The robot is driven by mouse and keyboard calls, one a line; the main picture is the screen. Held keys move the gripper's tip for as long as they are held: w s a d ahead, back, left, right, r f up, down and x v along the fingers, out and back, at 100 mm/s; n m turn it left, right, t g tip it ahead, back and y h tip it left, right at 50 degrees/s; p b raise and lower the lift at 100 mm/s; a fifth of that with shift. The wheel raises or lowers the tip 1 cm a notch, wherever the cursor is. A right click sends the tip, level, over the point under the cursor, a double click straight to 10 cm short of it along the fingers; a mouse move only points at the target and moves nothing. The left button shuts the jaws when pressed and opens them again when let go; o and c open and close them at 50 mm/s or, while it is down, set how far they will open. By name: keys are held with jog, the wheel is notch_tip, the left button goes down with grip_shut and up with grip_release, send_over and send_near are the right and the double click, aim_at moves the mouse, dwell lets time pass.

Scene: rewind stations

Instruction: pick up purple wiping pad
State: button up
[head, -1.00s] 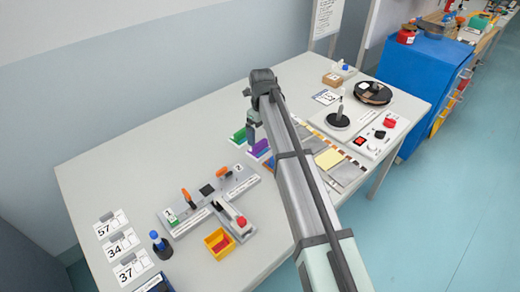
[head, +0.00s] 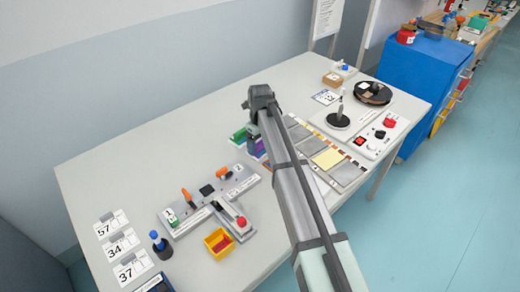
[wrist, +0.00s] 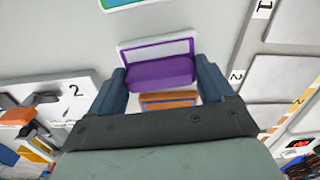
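The purple wiping pad (wrist: 160,76) lies between the two blue-grey fingers of my gripper (wrist: 160,68) in the wrist view, on a white, purple-outlined spot. The fingers are spread wide, one at each end of the pad. I cannot tell whether they touch it. In the head view my gripper (head: 254,143) is low over the table, and it and the arm largely hide the purple pad.
A green pad (head: 239,136) stands just left of my gripper, and an orange pad (wrist: 168,98) lies close to the purple one. A grey station (head: 208,191) with orange-handled tools is nearer the front. Grey plates (head: 345,172) lie to the right.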

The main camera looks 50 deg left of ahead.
aim_at(260, 143)
jog(key=c, duration=0.5)
notch_tip(260, 143, up, 10)
dwell(0.6)
